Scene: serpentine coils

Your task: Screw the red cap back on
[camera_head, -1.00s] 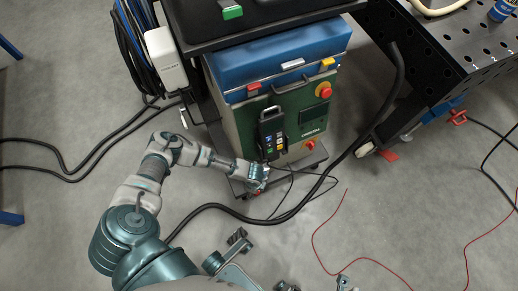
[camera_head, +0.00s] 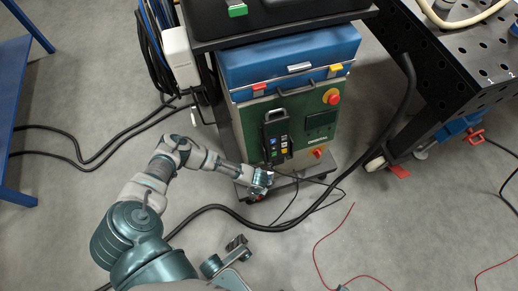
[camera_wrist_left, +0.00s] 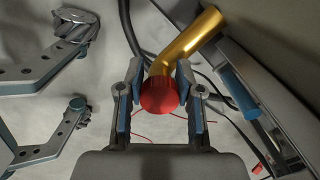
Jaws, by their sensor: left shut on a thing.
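In the left wrist view the red cap (camera_wrist_left: 159,97) sits between the two fingers of my left gripper (camera_wrist_left: 160,84), which is shut on it. The cap is at the lower end of a bent brass pipe (camera_wrist_left: 196,42) and overlaps it. I cannot tell whether the cap is threaded on or only held against the pipe. In the head view my left gripper (camera_head: 262,182) is low at the front of the green cabinet, and the cap is too small to make out.
The green welding cabinet (camera_head: 318,125) with a blue top stands on a low cart. A thick black hose (camera_head: 285,226) and a thin red wire (camera_head: 318,250) lie on the floor. A perforated black table (camera_head: 465,75) is at the right. The front floor is mostly open.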

